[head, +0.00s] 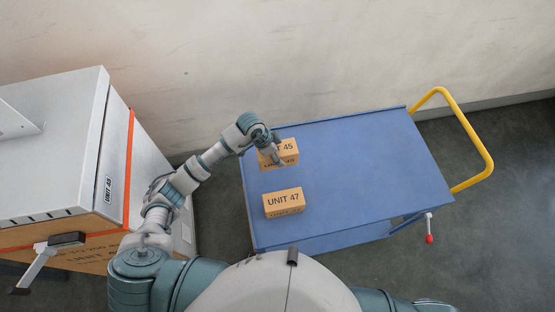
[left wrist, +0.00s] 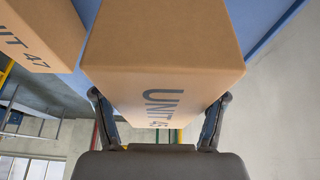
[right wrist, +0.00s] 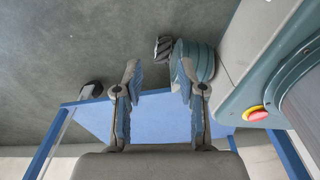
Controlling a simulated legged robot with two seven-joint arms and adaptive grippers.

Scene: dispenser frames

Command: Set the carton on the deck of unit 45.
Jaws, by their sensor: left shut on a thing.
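A tan carton marked UNIT 45 (head: 290,159) is at the far left part of the blue cart top. My left gripper (head: 277,157) reaches it from the left and partly covers it. In the left wrist view the fingers are shut on opposite sides of this carton (left wrist: 160,50). I cannot tell whether it touches the cart top. A white cabinet (head: 50,110) with an orange stripe stands at left; its small label (head: 108,190) seems to read UNIT 45. My right gripper (right wrist: 160,67) is open and empty in the right wrist view.
A second carton, marked UNIT 47 (head: 284,202), stands on the blue cart (head: 370,170), nearer to me. The cart's right part is clear. A yellow handle (head: 482,150) and a red-tipped lever (head: 429,238) stick out at right. A wall (head: 300,50) runs behind.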

